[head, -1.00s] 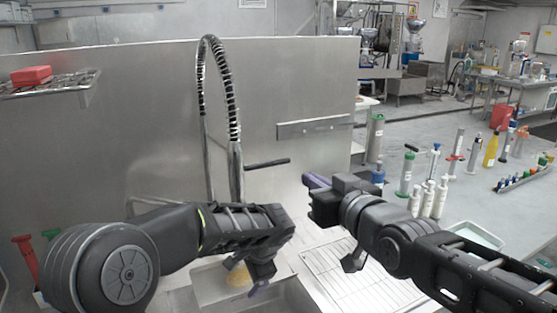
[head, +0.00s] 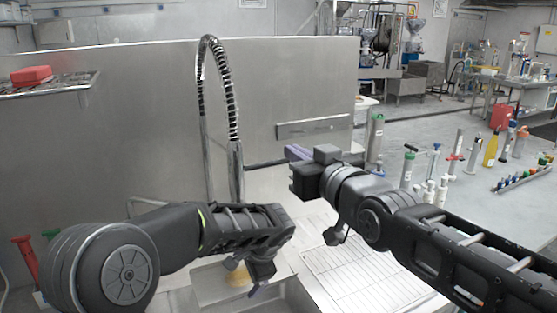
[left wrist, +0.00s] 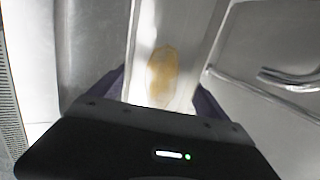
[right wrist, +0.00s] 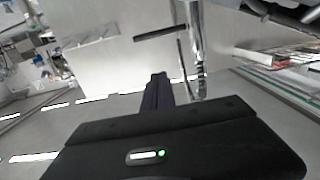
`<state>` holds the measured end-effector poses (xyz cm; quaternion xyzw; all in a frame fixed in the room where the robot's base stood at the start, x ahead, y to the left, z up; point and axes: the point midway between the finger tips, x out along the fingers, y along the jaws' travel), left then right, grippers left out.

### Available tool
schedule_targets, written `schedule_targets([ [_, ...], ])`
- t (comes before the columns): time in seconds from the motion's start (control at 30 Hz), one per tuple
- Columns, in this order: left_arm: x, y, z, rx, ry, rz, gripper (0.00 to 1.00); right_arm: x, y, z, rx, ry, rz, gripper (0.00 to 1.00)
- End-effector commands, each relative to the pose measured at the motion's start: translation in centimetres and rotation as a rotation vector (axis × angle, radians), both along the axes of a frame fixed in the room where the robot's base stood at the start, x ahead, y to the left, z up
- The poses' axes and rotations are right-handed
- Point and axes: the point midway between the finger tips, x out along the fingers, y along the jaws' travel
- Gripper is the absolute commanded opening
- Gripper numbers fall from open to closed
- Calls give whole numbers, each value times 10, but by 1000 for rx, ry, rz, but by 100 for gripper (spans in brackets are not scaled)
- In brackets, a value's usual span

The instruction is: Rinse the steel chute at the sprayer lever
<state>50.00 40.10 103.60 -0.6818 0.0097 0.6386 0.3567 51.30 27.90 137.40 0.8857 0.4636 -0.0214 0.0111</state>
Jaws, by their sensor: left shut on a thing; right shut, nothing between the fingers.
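The steel chute (head: 208,283) is low in the sink area, with a yellow-brown stain on it. It also shows in the left wrist view (left wrist: 196,30), running between the purple fingers. My left gripper (head: 260,284) is shut on the chute. The black sprayer lever (head: 262,165) sticks out to the right from the steel sprayer pipe; it also shows in the right wrist view (right wrist: 160,33). My right gripper (head: 294,152) is shut and empty, its purple fingertips close to the lever's free end. Whether they touch I cannot tell. No water is visible.
The coiled sprayer hose (head: 228,90) arches in front of a steel splash panel (head: 130,110). A wire rack (head: 365,270) lies right of the sink. Several bottles and tubes stand on the right. A red block (head: 31,74) sits on a left shelf.

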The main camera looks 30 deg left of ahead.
Motion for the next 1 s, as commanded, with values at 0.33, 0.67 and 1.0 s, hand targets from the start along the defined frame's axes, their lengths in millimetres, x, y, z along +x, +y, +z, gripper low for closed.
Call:
schedule_targets([
  [0.33, 0, 0, 1, 0, -1, -1, 25, 39, 56, -5, -1, 1, 0, 0],
  [0.67, 0, 0, 1, 0, -1, -1, 25, 45, 64, -40, -2, 1, 0, 0],
  [1.0, 0, 0, 1, 0, -1, -1, 25, 45, 64, -43, 0, 0, -1, 0],
])
